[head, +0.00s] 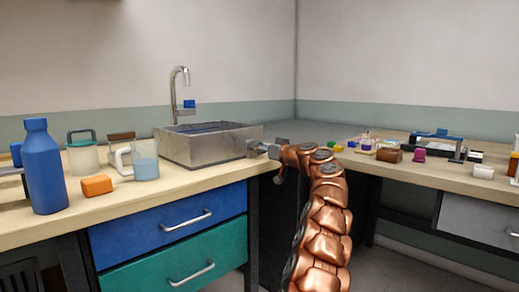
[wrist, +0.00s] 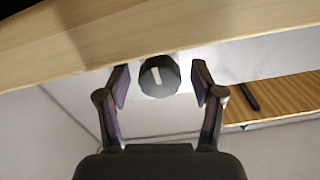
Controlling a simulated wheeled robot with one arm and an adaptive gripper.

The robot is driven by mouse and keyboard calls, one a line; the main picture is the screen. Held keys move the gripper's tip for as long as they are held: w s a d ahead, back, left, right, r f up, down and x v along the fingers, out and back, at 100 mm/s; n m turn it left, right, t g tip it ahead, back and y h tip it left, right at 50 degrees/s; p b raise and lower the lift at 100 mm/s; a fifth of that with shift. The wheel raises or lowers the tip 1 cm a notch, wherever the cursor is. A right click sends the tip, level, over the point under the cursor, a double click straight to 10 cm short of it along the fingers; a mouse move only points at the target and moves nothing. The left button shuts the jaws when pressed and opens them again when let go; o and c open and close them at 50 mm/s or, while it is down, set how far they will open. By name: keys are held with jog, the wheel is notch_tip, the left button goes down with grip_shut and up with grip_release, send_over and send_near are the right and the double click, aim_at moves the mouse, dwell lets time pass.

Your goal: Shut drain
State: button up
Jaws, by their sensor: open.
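The metal sink (head: 200,146) stands on the wooden counter in the head view, with a curved tap (head: 178,95) behind it. My gripper (head: 254,147) is at the sink's right side, small and partly blocked by my copper arm. In the wrist view my gripper (wrist: 160,76) is open. A dark faceted knob (wrist: 158,77) with a pale bar mark sits between its fingertips, with a visible gap on each side. The bar is close to upright and slightly tilted in that view. The drain itself is hidden inside the sink.
A blue bottle (head: 43,168), an orange block (head: 97,186) and a clear mug (head: 144,160) stand left of the sink. Several small items, including a brown block (head: 389,155), lie on the right counter. The wrist view shows a wooden edge (wrist: 120,38) close above the fingers.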

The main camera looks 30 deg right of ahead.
jog(key=c, duration=1.2)
jog(key=shift+o, duration=0.2)
jog(key=shift+r+m+p, duration=0.1)
jog(key=shift+m+p, duration=0.2)
jog(key=m+p, duration=0.3)
jog(key=shift+r+m, duration=0.2)
jog(key=shift+m, duration=0.1)
jog(key=m+p, duration=0.4)
jog(key=shift+m, duration=0.3)
jog(key=m+p, duration=0.4)
jog(key=shift+p, duration=0.35)
jog(key=m+p, duration=0.4)
jog(key=m, duration=0.1)
jog(key=shift+f, duration=0.15)
